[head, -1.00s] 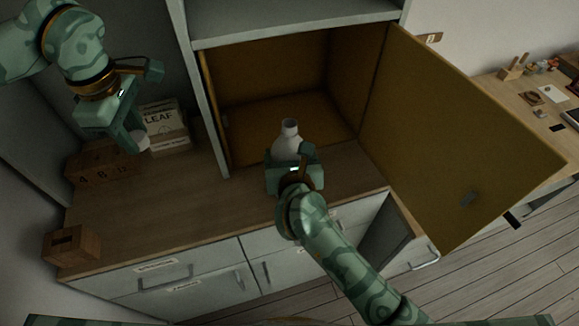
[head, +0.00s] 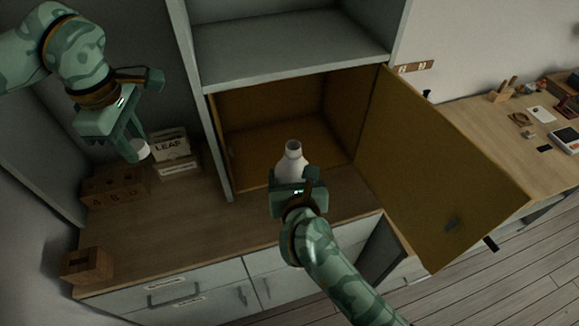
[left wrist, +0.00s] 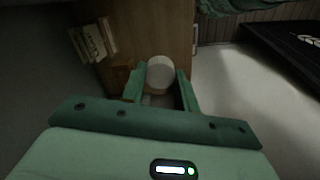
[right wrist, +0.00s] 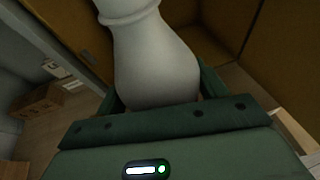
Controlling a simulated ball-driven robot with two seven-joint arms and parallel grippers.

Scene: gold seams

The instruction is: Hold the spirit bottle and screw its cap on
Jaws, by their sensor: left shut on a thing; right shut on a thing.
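The white spirit bottle (head: 291,162) stands upright with its open neck up, in front of the open cupboard. My right gripper (head: 298,180) is shut around its body; the right wrist view shows the pale bottle (right wrist: 152,62) between the fingers. My left gripper (head: 137,150) is shut on the small white cap (head: 141,149), to the left of the bottle and well apart from it. The cap also shows between the fingertips in the left wrist view (left wrist: 160,73). The bottle's base is hidden by my right gripper.
The yellow-brown cupboard door (head: 440,165) stands open on the right. Another wooden block (head: 87,265) is at the front left. The counter's middle is clear.

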